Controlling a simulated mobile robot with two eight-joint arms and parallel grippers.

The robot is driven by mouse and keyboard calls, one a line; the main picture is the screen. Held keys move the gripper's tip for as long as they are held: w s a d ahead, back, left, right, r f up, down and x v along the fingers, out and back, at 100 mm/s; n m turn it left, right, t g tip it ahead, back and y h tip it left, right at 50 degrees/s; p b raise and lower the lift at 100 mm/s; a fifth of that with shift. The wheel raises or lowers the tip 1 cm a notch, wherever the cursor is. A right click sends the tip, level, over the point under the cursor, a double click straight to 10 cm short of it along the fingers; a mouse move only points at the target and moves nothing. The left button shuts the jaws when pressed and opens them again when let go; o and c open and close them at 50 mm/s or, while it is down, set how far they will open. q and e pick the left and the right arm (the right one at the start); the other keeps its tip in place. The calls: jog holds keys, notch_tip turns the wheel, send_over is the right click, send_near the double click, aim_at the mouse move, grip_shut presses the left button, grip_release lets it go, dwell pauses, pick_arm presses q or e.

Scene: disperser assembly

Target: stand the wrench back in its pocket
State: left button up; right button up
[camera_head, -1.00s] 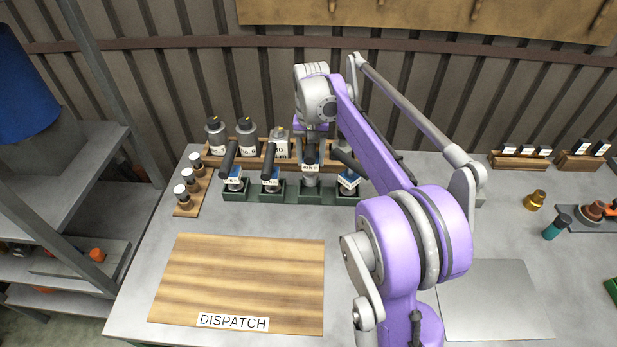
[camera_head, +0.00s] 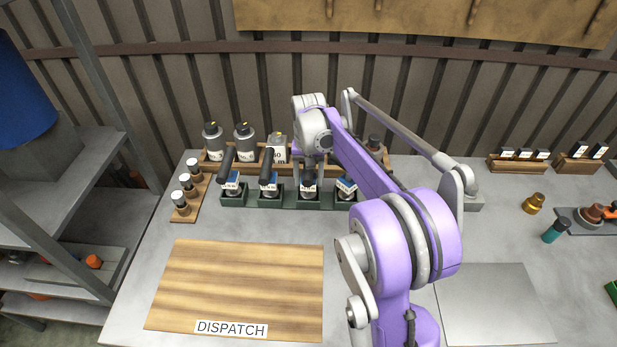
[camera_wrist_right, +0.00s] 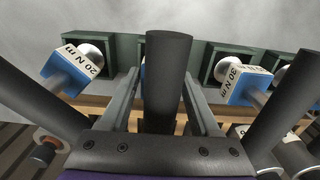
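The 40 N m wrench (camera_head: 308,187) stands upright at the third pocket from the left of the green rack (camera_head: 290,205). Its label is level with those of its neighbours, and its foot appears to be down in the pocket. My right gripper (camera_head: 309,176) is around its dark handle, pointing down, with a finger on each side. In the right wrist view the black handle (camera_wrist_right: 168,85) stands between the fingers with gaps showing on both sides, so the gripper looks open. The wrench's lower part is hidden there. My left gripper is not in view.
Neighbouring wrenches labelled 20 N m (camera_wrist_right: 75,66) and 30 N m (camera_wrist_right: 243,80) stand close on either side. Bottles on a wooden rack (camera_head: 215,165) are just behind. The dispatch board (camera_head: 240,285) in front is bare, and a grey plate (camera_head: 495,305) lies at right.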

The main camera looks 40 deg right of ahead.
jog(key=shift+o, duration=1.3)
jog(key=shift+r, duration=0.15)
